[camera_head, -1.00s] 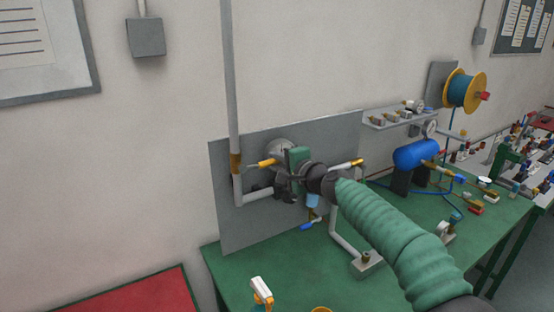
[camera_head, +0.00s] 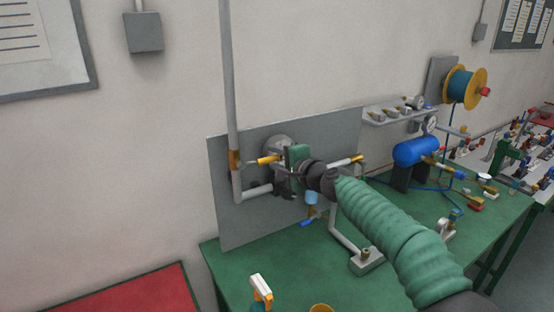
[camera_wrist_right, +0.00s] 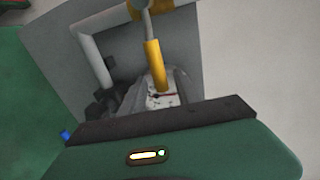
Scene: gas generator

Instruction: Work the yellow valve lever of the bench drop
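The yellow valve lever (camera_head: 268,160) sticks out to the right from the grey vertical drop pipe (camera_head: 230,90), in front of the grey back panel. In the right wrist view the lever (camera_wrist_right: 154,65) runs down the picture toward a white-faced gauge (camera_wrist_right: 161,98). My right gripper (camera_head: 284,187) is dark and lies just right of and below the lever's free end. Its fingers are small and partly hidden behind my wrist, so their opening is unclear. I see no clear contact with the lever. My left gripper is out of view.
A blue tank (camera_head: 416,151) stands to the right on the green bench (camera_head: 300,272). A grey shelf (camera_head: 392,118) juts out above the tank.

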